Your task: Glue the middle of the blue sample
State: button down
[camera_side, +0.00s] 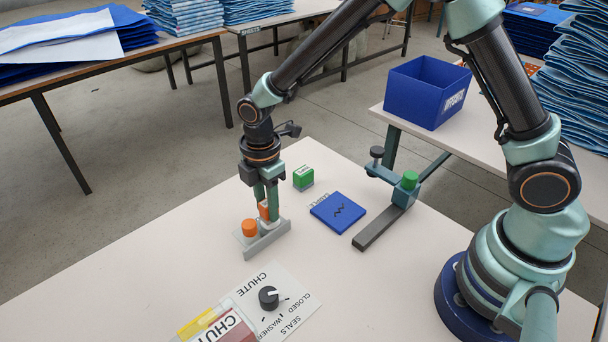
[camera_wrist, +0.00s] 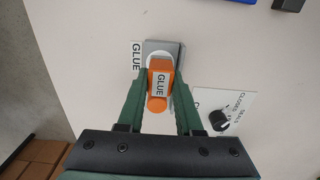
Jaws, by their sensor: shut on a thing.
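The blue sample (camera_side: 336,214) lies flat on the table, with a dark zigzag mark on its top and a "SAMPLE" label beside it. At most a blue edge shows at the top of the wrist view. My gripper (camera_side: 265,207) points down at the grey glue holder (camera_side: 266,242), left of the sample. It is shut on an orange glue bottle with a white "GLUE" label (camera_wrist: 160,84), seen between the green fingers in the wrist view. Whether the bottle touches the holder is hard to tell.
A green block (camera_side: 303,180) stands behind the holder. A chute panel with a black dial (camera_side: 268,297) lies in front. A blue bin (camera_side: 414,98) is on another table.

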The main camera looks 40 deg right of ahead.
jog(key=shift+f, duration=0.6)
dwell(1.3)
jog(key=shift+r, duration=3.55)
